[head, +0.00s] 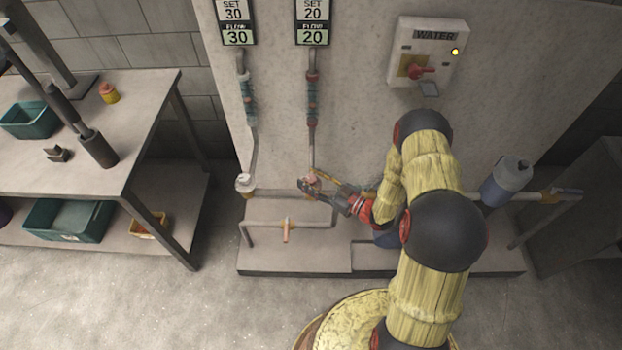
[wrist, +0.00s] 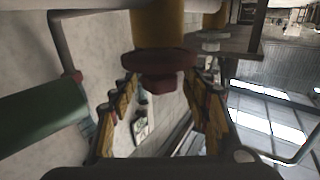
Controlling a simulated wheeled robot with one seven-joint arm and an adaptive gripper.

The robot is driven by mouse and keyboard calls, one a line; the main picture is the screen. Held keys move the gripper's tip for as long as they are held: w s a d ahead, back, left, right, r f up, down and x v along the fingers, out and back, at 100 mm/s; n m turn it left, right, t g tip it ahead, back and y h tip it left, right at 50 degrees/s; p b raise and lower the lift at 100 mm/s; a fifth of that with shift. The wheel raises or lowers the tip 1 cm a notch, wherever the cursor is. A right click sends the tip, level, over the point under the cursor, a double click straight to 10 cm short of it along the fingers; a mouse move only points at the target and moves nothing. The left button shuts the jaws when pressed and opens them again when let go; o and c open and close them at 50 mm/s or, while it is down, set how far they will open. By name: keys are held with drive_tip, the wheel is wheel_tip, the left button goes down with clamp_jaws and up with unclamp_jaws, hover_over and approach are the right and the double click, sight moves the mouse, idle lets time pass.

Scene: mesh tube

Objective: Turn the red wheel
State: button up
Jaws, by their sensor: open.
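The red wheel (wrist: 150,62) shows in the wrist view as a dark red disc with a square hub, under a yellow valve body. My gripper (wrist: 165,84) is open, with one yellow finger on each side of the hub, just below the disc. I cannot tell whether the fingers touch it. In the head view my gripper (head: 311,187) is at the foot of the right-hand vertical pipe, where the wheel is small and mostly hidden by the fingers.
A pale wheel (head: 245,183) sits on the left pipe. Two displays read SET 30, FLOW 30 (head: 237,22) and SET 20, FLOW 20 (head: 313,22). The WATER panel (head: 432,50) has a red switch and lit yellow lamp. A workbench (head: 150,95) stands left; floor between is clear.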

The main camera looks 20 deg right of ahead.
drive_tip(key=shift+d, duration=0.1)
drive_tip(key=v, duration=1.2)
